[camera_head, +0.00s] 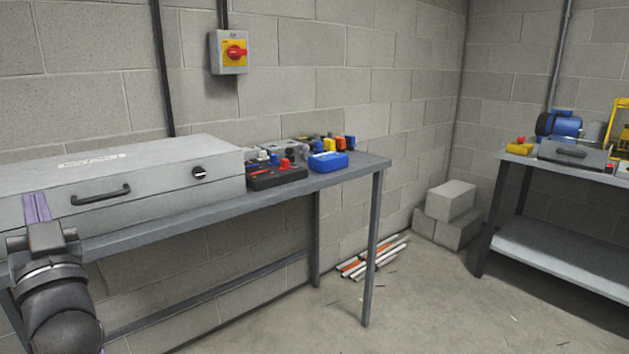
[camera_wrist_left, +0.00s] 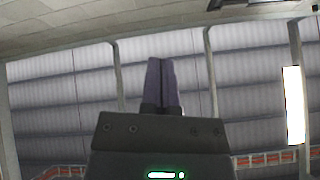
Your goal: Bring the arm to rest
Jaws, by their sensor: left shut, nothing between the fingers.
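My left gripper (camera_head: 37,207) is at the lower left of the head view, its purple fingers pointing up in front of the grey case. The fingers are together with nothing between them. In the left wrist view the shut fingers (camera_wrist_left: 162,82) point up, against a corrugated wall and ceiling. My dark left arm comes in from the bottom left corner. My right gripper is not in either view.
A long grey case (camera_head: 130,170) with a black handle lies on a grey workbench (camera_head: 345,177), beside a black tray (camera_head: 275,177) and a blue box (camera_head: 328,162). A second bench (camera_head: 560,266) stands right. Concrete blocks (camera_head: 449,212) and rods (camera_head: 372,258) lie on the floor between them.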

